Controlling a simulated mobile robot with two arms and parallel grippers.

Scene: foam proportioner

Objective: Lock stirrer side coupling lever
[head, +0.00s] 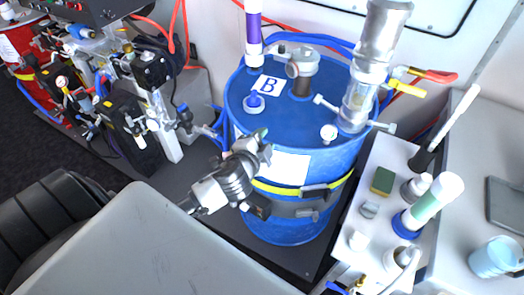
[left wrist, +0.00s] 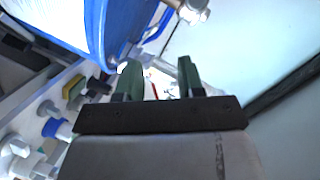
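The blue drum (head: 290,225) marked B stands upright in the middle of the head view. A clear and metal stirrer unit (head: 362,95) rises from the right of its lid. Silver coupling levers stick out on both sides of its base, a left lever (head: 326,106) and a right lever (head: 382,127). I cannot tell whether they are locked. My left gripper (head: 264,138) is in front of the drum's near rim, left of the stirrer and apart from the levers. In the left wrist view its green fingers (left wrist: 158,80) are spread with nothing clearly between them. My right gripper is not in view.
A second fitting (head: 301,70) and a purple-white tube (head: 253,30) stand on the lid. Yellow and red valve handles (head: 408,86) lie right of the stirrer. A white shelf (head: 385,155) with small parts is at right. Pump machinery (head: 125,90) stands at left.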

